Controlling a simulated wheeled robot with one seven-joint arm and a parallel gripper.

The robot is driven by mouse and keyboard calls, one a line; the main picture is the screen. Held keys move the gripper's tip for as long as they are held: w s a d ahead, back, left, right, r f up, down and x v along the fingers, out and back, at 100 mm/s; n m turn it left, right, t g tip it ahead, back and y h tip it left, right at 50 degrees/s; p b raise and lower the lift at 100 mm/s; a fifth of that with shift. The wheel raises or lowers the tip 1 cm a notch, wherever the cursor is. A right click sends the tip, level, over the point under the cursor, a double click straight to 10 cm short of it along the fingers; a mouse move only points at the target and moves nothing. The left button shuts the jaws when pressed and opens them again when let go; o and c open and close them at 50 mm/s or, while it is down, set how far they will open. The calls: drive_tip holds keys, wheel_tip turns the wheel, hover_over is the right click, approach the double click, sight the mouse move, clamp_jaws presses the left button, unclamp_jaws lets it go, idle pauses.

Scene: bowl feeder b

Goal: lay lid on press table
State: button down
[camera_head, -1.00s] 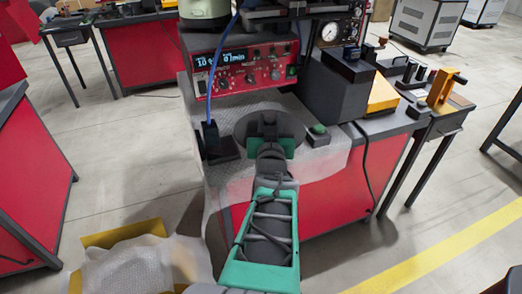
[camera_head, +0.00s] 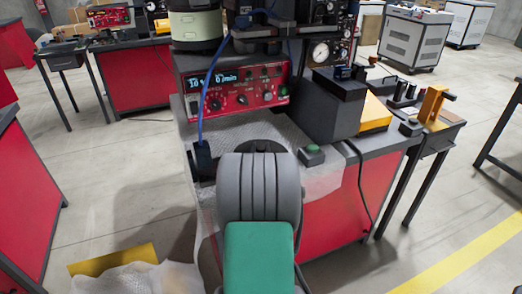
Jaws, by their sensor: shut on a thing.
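My arm's grey rounded link and green link fill the lower middle of the view and hide my gripper and whatever it holds. Just beyond the top of the grey link, the rim of a dark round disc (camera_head: 262,146) shows on or above the wrapped bench top. Most of it is hidden, and I cannot tell whether it is the lid or the press table.
A red control box (camera_head: 240,88) with a lit display stands behind the disc, with a pale green round container (camera_head: 196,24) above it. A blue cable (camera_head: 203,100) hangs at left.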

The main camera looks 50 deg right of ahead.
drive_tip(key=shift+f, duration=0.15)
drive_tip(key=c, duration=1.1)
unclamp_jaws()
drive_tip(key=shift+o, duration=0.2)
drive_tip(key=shift+r, duration=0.2)
drive_tip(key=v, duration=1.2)
drive_tip(key=shift+p, duration=0.4)
